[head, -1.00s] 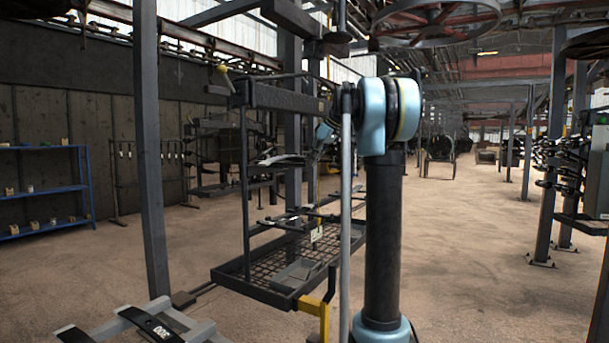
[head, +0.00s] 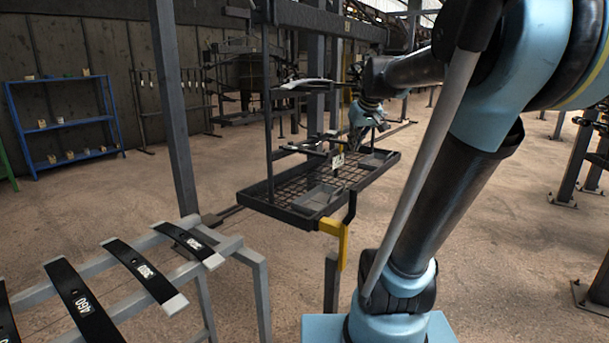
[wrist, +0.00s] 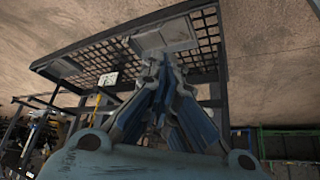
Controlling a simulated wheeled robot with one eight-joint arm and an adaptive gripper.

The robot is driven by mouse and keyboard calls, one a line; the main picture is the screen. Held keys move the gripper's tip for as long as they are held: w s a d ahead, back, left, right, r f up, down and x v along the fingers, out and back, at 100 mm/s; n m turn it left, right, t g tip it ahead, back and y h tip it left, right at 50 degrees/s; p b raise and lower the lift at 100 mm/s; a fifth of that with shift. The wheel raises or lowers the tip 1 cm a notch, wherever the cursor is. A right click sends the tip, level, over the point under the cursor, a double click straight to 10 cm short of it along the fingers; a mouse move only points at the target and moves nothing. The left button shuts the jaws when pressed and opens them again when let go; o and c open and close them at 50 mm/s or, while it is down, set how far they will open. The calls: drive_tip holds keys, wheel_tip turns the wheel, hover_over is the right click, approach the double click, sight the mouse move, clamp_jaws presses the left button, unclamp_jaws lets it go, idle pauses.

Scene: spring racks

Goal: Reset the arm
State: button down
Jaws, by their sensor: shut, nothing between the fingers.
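My arm (head: 435,205) rises from its base at the lower right of the head view, tilts to the right, and its forearm reaches back to the left. My gripper (wrist: 160,62) shows in the wrist view with its blue-grey fingers together and nothing between them. In the head view, the blue end of my arm (head: 358,115) is small and partly hidden, close to the hanging rack. In the wrist view, the rack's mesh tray (wrist: 100,62) lies beyond the fingers, with a grey flat box (wrist: 168,38) behind the tips. I cannot tell whether they touch.
A grey stand (head: 262,262) at lower left carries several dark numbered leaf springs (head: 140,268). A blue shelf (head: 62,128) stands by the wall. Bare floor lies between.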

drive_tip(key=s+d+f+m+g+h, duration=0.1)
drive_tip(key=s+f+g, duration=0.1)
drive_tip(key=s+f, duration=1)
drive_tip(key=s+d+f+m+g, duration=0.1)
drive_tip(key=s+f+m, duration=0.1)
drive_tip(key=s+f, duration=1)
drive_tip(key=shift+s+d+g+h, duration=0.3)
drive_tip(key=shift+s+g+h, duration=0.1)
drive_tip(key=shift+s, duration=0.65)
